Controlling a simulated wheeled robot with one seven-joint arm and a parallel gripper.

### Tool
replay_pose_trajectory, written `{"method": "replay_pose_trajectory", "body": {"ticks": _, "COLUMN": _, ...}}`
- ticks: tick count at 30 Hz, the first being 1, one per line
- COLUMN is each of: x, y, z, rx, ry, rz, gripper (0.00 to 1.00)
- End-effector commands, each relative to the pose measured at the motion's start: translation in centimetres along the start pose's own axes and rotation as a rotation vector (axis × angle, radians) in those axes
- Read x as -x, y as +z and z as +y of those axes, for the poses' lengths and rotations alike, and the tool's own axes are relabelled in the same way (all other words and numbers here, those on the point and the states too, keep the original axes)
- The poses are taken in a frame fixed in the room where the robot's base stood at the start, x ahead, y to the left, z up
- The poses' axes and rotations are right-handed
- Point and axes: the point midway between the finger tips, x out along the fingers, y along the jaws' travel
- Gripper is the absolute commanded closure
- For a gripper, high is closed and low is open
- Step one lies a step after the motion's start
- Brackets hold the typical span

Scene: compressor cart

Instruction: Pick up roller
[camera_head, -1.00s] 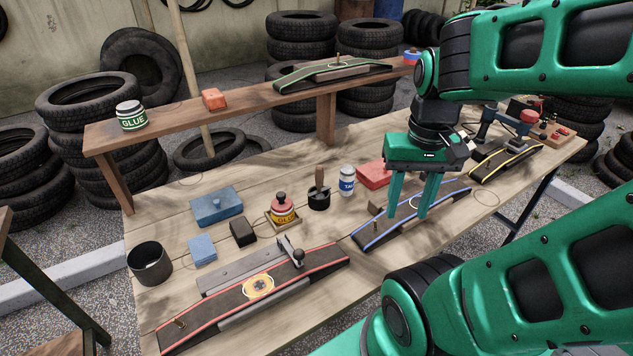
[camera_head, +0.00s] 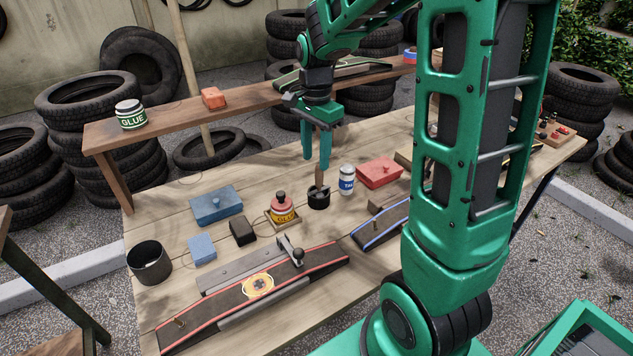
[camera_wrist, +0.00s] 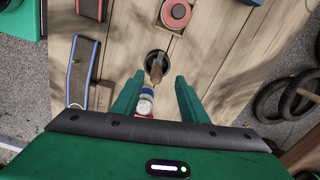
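A wooden-handled tool (camera_head: 319,178), seemingly the roller, stands handle up in a small black cup (camera_head: 319,200) on the workbench. Its lower end is mostly hidden in the cup. My gripper (camera_head: 316,162) is above the cup, pointing down, with its two green fingers apart and nothing held. In the wrist view the handle (camera_wrist: 156,72) shows near the gap between the open fingertips (camera_wrist: 159,77). I cannot tell whether the handle top is between them or just below.
A red box (camera_head: 379,172) lies behind right. A raised shelf (camera_head: 250,100) runs behind. Belts with coloured edges (camera_head: 258,287) lie in front.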

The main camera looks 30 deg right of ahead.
Motion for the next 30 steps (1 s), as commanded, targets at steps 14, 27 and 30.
{"method": "replay_pose_trajectory", "body": {"ticks": 14, "x": -4.9, "y": -0.3, "z": 0.3, "rx": -0.001, "ry": 0.003, "rz": -0.001, "gripper": 0.6}}
{"method": "replay_pose_trajectory", "body": {"ticks": 27, "x": -9.2, "y": -0.8, "z": 0.6, "rx": -0.001, "ry": 0.0, "rz": 0.0, "gripper": 0.6}}
{"method": "replay_pose_trajectory", "body": {"ticks": 30, "x": -9.2, "y": -0.8, "z": 0.6, "rx": -0.001, "ry": 0.0, "rz": 0.0, "gripper": 0.6}}
